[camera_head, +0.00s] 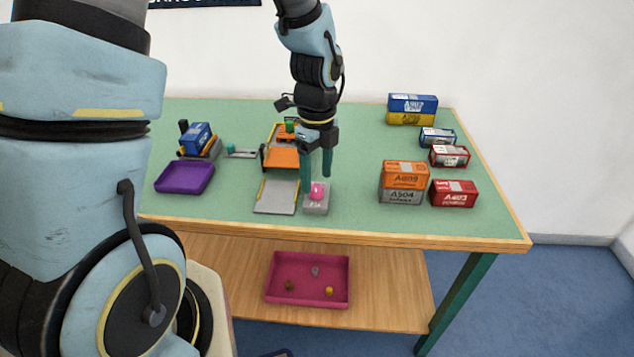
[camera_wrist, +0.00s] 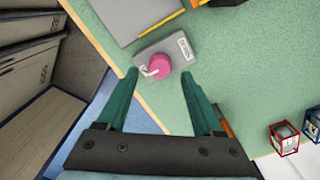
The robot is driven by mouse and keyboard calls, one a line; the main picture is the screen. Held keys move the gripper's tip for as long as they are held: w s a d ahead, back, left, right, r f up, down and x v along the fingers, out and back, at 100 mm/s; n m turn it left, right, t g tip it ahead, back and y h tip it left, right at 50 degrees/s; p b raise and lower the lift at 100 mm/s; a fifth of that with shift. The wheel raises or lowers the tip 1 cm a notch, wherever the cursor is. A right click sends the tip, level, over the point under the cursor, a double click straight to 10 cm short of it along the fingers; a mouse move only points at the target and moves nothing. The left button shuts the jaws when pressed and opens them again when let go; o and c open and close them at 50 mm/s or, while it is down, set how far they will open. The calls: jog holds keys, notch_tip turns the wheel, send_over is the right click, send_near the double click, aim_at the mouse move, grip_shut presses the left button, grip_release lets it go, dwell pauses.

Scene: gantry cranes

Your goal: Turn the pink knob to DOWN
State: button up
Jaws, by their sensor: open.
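The pink knob (camera_head: 317,190) sits on a small grey control box (camera_head: 316,206) near the front edge of the green table. In the wrist view the knob (camera_wrist: 159,66) is round with a pale pointer on its left side, on the grey box (camera_wrist: 178,49). A white label on the box is too small to read. My gripper (camera_head: 317,182) is open above the knob, its two green fingers pointing down. In the wrist view the knob lies just beyond and between the fingertips of my gripper (camera_wrist: 160,74). I cannot see contact.
An orange gantry crane (camera_head: 282,158) and a grey plate (camera_head: 277,196) stand left of the box. A purple tray (camera_head: 184,177) lies farther left. Several labelled containers, including an orange one (camera_head: 404,173), stand to the right. A pink tray (camera_head: 308,279) is on the lower shelf.

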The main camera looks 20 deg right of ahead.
aim_at(316, 191)
jog(key=shift+f, duration=1.4)
grip_shut()
